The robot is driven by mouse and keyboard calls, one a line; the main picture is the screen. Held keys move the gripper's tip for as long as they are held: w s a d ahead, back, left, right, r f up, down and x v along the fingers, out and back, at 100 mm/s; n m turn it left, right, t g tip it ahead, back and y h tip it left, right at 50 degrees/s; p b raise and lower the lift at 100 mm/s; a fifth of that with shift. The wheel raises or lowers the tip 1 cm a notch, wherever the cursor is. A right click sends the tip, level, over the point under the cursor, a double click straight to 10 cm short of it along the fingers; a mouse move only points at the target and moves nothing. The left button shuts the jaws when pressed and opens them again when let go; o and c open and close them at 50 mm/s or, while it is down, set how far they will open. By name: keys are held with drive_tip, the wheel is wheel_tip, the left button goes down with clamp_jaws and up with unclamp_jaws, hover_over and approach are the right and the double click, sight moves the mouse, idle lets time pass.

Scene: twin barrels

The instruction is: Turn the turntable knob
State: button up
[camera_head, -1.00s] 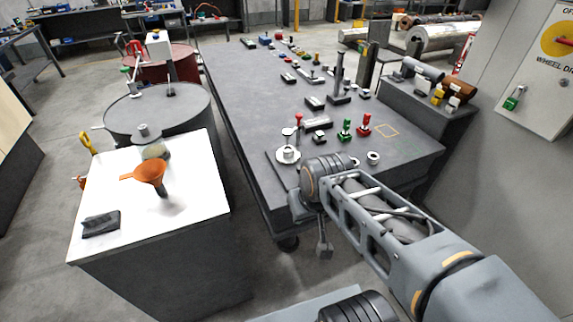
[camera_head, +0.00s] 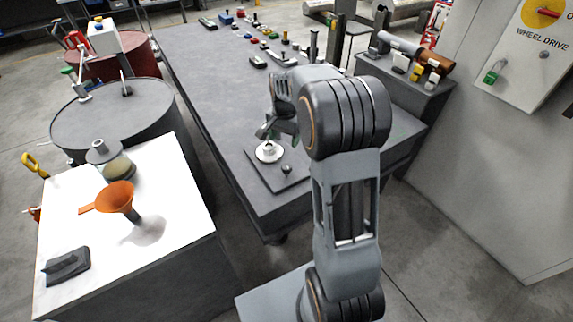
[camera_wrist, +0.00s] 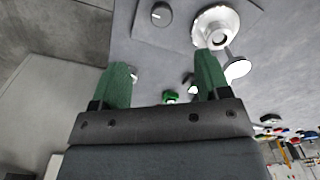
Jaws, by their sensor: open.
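The turntable is a pale round disc (camera_head: 269,153) with a raised hub, on a dark square plate (camera_head: 262,176) at the workbench's near corner. Its small dark round knob (camera_head: 286,169) stands on the same plate. In the wrist view the knob (camera_wrist: 161,14) has a pale mark and lies at the top centre, with the disc (camera_wrist: 213,27) to its right. My gripper (camera_head: 264,133) is above the bench by the disc's far side, partly hidden by my arm. In the wrist view my gripper's green fingers (camera_wrist: 161,62) are wide apart, empty and clear of the knob.
A white-topped table (camera_head: 160,220) at left holds an orange funnel (camera_head: 117,198), a jar (camera_head: 110,160) and a black item (camera_head: 66,265). Barrels (camera_head: 110,122) stand behind it. A grey wheel-drive cabinet (camera_head: 500,150) rises at right. The bench has several small parts farther back.

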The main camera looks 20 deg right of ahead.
sight(286, 166)
drive_tip(key=shift+m, duration=0.5)
drive_tip(key=f, duration=0.5)
drive_tip(key=w+d+f, duration=0.1)
drive_tip(key=f, duration=0.9)
drive_tip(key=shift+w+d+f+p, duration=0.15)
drive_tip(key=shift+w+f+p, duration=0.1)
drive_tip(key=shift+p, duration=0.15)
drive_tip(key=shift+c, duration=0.4)
drive_tip(key=c, duration=0.9)
drive_tip(key=shift+o, duration=0.2)
